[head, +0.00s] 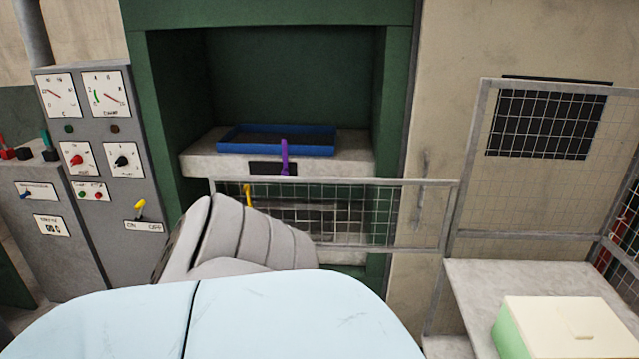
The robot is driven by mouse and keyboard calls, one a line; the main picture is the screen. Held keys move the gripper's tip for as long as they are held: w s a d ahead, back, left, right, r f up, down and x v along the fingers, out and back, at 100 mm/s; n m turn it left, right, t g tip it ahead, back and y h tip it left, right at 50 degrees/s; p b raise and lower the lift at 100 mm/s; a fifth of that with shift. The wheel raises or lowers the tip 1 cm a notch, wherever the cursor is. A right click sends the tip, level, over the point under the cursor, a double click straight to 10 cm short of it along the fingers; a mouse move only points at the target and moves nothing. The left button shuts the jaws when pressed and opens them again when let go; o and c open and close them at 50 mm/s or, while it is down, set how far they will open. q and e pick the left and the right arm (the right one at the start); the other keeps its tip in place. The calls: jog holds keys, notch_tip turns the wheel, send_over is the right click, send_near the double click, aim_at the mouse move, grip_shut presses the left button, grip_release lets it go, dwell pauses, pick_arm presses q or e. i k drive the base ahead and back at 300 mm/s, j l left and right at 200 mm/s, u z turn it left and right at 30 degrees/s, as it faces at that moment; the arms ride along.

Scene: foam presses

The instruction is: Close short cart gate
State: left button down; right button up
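A short wire-mesh gate (419,233) with a grey metal frame stretches across the lower front of the green press. Its right end meets the corner post of a mesh-sided cart (483,130), and its left end stands in front of the press opening. The gate stands swung out from the cart, so the cart's near side looks open. My grey arm link covers part of the gate's lower left. Neither of my grippers shows in this view.
The green press (270,14) holds a blue tray (277,149) on a grey bed. A purple lever (284,157) and a yellow lever (247,196) show there. A control panel (103,135) stands left. A pale-lidded green box (565,325) sits on the cart deck (525,277).

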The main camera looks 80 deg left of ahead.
aim_at(454, 185)
jog(key=k+j, duration=0.2)
jog(key=j, duration=0.15)
jog(key=k+j+u, duration=0.15)
jog(key=j, duration=0.2)
jog(key=k+j, duration=0.2)
jog(key=j, duration=0.15)
jog(key=k+j+u, duration=0.1)
jog(key=j, duration=0.25)
jog(key=k+j+u, duration=0.1)
jog(key=j, duration=0.25)
jog(key=k+j, duration=0.25)
jog(key=j, duration=0.15)
jog(key=k+j+u, duration=0.1)
jog(key=j, duration=0.3)
jog(key=k+j, duration=0.15)
jog(key=j, duration=0.25)
jog(key=u, duration=0.05)
